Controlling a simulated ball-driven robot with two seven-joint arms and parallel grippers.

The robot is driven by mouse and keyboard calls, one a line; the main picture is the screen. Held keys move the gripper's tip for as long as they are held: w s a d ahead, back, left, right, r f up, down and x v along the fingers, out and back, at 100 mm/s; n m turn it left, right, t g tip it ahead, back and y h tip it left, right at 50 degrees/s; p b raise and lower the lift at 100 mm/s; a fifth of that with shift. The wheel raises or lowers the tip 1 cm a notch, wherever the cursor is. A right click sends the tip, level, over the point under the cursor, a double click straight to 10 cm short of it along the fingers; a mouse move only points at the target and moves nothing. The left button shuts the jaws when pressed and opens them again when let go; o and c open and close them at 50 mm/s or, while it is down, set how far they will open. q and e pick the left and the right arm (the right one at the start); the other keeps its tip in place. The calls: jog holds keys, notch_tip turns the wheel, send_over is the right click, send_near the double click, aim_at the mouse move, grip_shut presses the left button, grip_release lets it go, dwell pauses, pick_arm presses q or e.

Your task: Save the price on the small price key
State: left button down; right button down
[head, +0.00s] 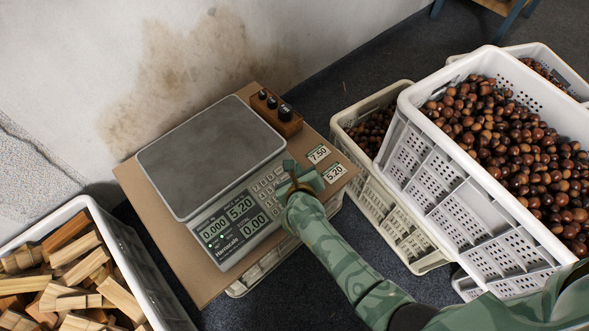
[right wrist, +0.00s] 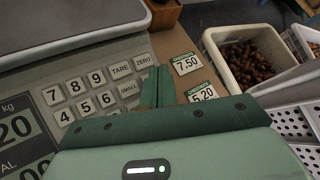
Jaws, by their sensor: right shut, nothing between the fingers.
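The scale (head: 236,222) stands on a brown board, its grey pan (head: 210,155) empty. Its display (head: 240,207) reads 0.000, 5.20 and 0.00. In the right wrist view the keypad shows number keys, TARE (right wrist: 120,70), ZERO (right wrist: 143,58) and the small price key (right wrist: 128,89), marked SMALL. My right gripper (head: 291,168) is shut and empty over the right side of the keypad. In the right wrist view its fingertips (right wrist: 157,70) are just right of the SMALL key and cover the keys there. I cannot tell whether they touch anything. My left gripper is out of view.
Price cards reading 7.50 (head: 318,154) and 5.20 (head: 334,173) lie right of the keypad. A wooden block with black knobs (head: 276,113) sits behind. White crates of chestnuts (head: 455,165) stand at right, a crate of wood pieces (head: 125,240) at lower left.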

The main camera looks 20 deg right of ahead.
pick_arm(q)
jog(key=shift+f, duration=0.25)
pick_arm(e)
jog(key=shift+w+f, duration=0.1)
jog(key=shift+f, duration=0.2)
pick_arm(q)
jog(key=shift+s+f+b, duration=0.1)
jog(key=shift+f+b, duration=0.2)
jog(key=shift+b, duration=0.15)
pick_arm(e)
jog(key=shift+w+a+f, duration=0.1)
jog(key=shift+f, duration=0.25)
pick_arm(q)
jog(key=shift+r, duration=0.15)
pick_arm(e)
jog(key=shift+r, duration=0.1)
pick_arm(q)
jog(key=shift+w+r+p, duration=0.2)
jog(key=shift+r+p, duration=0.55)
jog(key=shift+p, duration=0.05)
pick_arm(e)
jog(key=shift+s+r, duration=0.25)
jog(key=shift+r, duration=0.45)
